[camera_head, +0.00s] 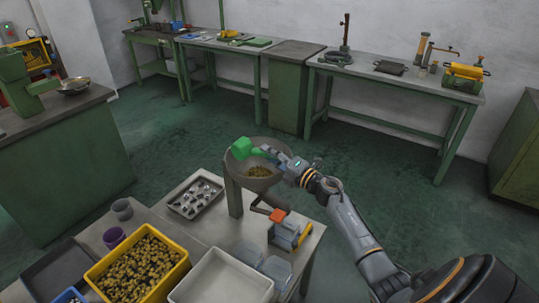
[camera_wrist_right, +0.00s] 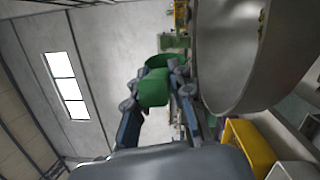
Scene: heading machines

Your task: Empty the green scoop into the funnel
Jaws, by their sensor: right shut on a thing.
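The green scoop (camera_head: 243,148) is above the left part of the funnel's rim in the head view, and its handle runs right to my right gripper (camera_head: 285,163). My right gripper is shut on the scoop's handle. The scoop (camera_wrist_right: 153,88) also shows between the fingers of my right gripper (camera_wrist_right: 160,95) in the right wrist view. The grey funnel (camera_head: 275,182) stands on a post and holds small brassy pieces (camera_head: 259,171). In the right wrist view the funnel (camera_wrist_right: 225,60) is close to the gripper on the right. I cannot see whether the scoop holds anything. My left gripper is not in view.
A yellow bin (camera_head: 180,268) full of brassy pieces and an empty white tray (camera_head: 222,280) stand at the front. A grey tray (camera_head: 195,196) with small parts lies left of the funnel post. An orange-topped device (camera_head: 283,232) stands below the funnel. Open floor lies behind.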

